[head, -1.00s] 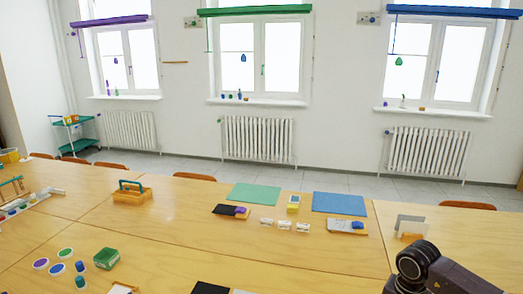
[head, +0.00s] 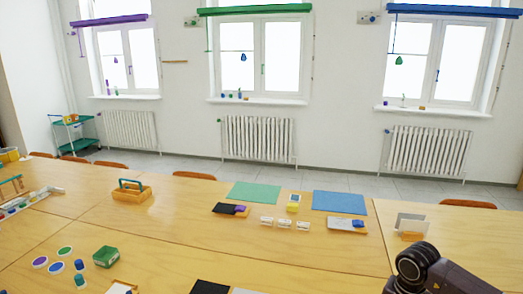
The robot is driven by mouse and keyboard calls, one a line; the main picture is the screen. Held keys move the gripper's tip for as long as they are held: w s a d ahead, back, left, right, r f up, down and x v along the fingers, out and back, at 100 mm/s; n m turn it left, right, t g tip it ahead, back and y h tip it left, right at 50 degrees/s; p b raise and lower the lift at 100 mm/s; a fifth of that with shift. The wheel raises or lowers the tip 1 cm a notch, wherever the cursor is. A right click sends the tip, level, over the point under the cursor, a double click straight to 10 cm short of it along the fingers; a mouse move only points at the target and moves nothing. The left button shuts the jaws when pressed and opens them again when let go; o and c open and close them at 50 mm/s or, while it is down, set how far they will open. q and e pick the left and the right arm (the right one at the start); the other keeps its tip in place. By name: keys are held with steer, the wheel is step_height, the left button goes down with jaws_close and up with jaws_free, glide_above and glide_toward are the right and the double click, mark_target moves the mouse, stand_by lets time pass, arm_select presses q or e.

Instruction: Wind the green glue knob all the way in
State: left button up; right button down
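No glue stick with a green knob can be made out for certain. Two small upright cylinders stand at the near left of the table, a blue one (head: 79,265) and a teal one (head: 80,281). They could be glue sticks, but they are too small to tell, and no knob shows clearly. They stand beside a green box (head: 106,257) and several round discs, one with a green top (head: 65,251). Neither gripper is in view. Only a dark link of one of my arms shows at the lower right.
The wooden table (head: 160,230) has wide bare areas. On it are a wooden caddy (head: 131,191), a green mat (head: 254,193), a blue mat (head: 339,203) and several small white pieces (head: 284,222). Chairs line the far edge. Radiators (head: 257,139) stand under the windows.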

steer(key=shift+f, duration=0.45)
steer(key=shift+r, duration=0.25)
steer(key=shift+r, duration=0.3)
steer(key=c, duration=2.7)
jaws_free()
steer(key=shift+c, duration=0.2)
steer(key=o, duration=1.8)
